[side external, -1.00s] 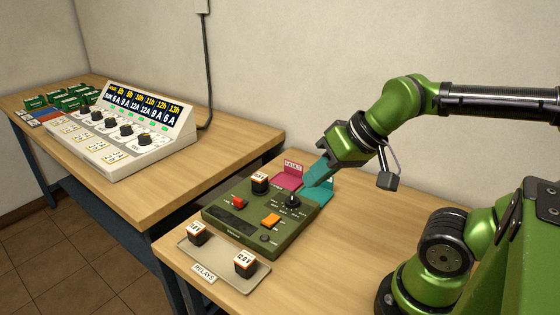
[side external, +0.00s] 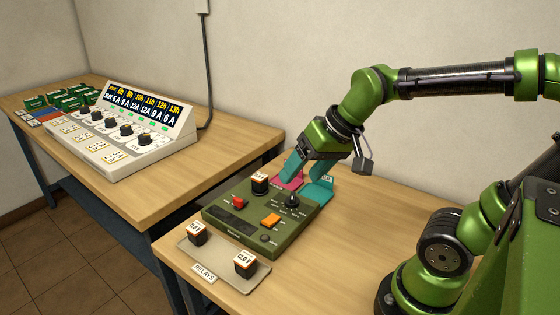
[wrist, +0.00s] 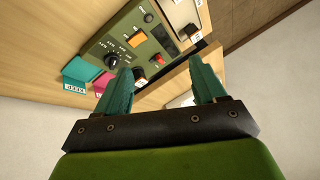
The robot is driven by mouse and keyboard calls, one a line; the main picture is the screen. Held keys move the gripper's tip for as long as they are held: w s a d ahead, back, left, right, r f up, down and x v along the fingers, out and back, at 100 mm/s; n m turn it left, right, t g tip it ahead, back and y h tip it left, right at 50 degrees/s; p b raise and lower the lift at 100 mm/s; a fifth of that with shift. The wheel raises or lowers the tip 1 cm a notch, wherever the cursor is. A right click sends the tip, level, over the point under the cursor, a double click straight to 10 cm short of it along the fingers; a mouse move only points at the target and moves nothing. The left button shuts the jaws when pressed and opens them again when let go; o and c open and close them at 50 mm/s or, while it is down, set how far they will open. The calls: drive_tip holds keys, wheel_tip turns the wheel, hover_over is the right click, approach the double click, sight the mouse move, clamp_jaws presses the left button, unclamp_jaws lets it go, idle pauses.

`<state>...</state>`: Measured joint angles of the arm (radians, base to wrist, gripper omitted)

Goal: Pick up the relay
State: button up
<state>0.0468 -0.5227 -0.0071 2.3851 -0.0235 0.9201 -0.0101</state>
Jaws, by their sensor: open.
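Several dark relays with white-and-orange labelled tops are in view. One relay (side external: 260,183) stands upright on the back left of the green tester (side external: 232,240). Two more, a left relay (side external: 196,234) and a right relay (side external: 245,263), stand on the tray (side external: 222,262) marked RELAYS. My gripper (side external: 301,179) is open and empty, its teal fingers above the tester's back edge, to the right of the relay on the tester. In the wrist view, the relay on the tester is partly seen between the fingers (wrist: 160,70), nearer the left one.
The tester carries a black knob (side external: 292,202), an orange switch (side external: 271,220) and a red button (side external: 239,202). A pink holder (side external: 284,183) and a teal holder (side external: 321,191) stand behind it. The bench (side external: 330,245) is clear at right. A control console (side external: 128,138) is on the other table.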

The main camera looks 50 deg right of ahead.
drive_tip(key=w+d+g, duration=0.2)
drive_tip(key=w+d, duration=0.3)
drive_tip(key=w, duration=0.4)
drive_tip(key=n+g+h, duration=0.2)
drive_tip(key=n, duration=0.3)
approach(260, 176)
drive_tip(key=f, duration=0.4)
drive_tip(key=shift+w+f, duration=0.4)
drive_tip(key=shift+w+d+f, duration=0.1)
drive_tip(key=shift+w+f, duration=0.05)
drive_tip(key=shift+f, duration=0.95)
drive_tip(key=shift+w+f, duration=0.15)
drive_tip(key=shift+f, duration=0.9)
drive_tip(key=shift+w+d+f, duration=0.1)
drive_tip(key=shift+w+f, duration=0.1)
drive_tip(key=shift+f, duration=0.9)
drive_tip(key=c, duration=1.1)
